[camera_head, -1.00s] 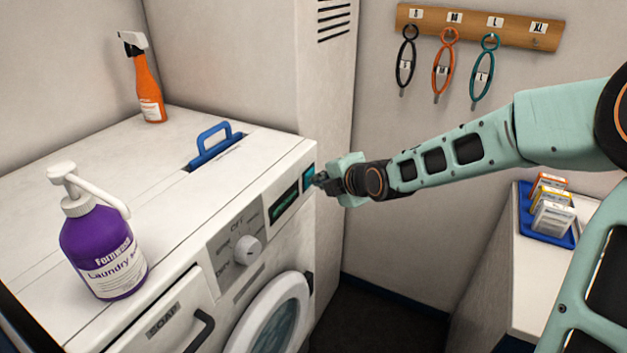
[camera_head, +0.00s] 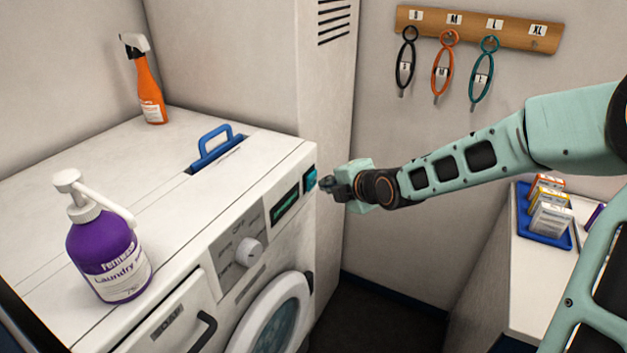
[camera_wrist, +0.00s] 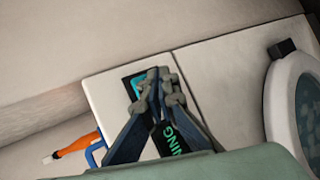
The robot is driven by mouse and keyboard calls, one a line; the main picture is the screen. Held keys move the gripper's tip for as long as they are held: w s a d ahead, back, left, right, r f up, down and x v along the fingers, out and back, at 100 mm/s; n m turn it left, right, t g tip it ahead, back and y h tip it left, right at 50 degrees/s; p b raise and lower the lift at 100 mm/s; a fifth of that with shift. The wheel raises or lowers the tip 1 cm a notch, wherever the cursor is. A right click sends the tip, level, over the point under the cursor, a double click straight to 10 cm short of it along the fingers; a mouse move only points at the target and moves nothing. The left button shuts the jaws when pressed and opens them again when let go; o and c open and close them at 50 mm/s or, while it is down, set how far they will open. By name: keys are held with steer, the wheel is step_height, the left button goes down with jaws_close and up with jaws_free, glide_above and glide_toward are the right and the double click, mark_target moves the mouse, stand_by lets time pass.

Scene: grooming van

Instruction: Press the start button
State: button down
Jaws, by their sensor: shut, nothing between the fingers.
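The start button is the teal square (camera_head: 310,179) at the right end of the washing machine's (camera_head: 285,160) front panel. It shows in the wrist view (camera_wrist: 137,85), partly hidden by my fingers. Beside it is a dark display (camera_head: 284,203) with lit green text; in the wrist view, the letters "NING" show on the display (camera_wrist: 174,138). My gripper (camera_head: 325,184) is shut and empty, just right of the button in the head view, with a small gap seeming to show between them. It also shows in the wrist view (camera_wrist: 158,88).
A dial (camera_head: 248,252), soap drawer (camera_head: 170,315) and round door (camera_head: 275,318) are on the machine's front. A purple laundry bottle (camera_head: 105,250), orange spray bottle (camera_head: 149,90) and blue handle (camera_head: 213,147) are on top. A blue tray (camera_head: 540,237) of boxes sits on the right counter.

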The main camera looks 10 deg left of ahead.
steer(key=d+p, duration=0.1)
steer(key=s+d+p, duration=0.1)
steer(key=d, duration=0.1)
steer(key=d+p, duration=0.1)
steer(key=shift+s+d, duration=0.35)
stand_by(0.7)
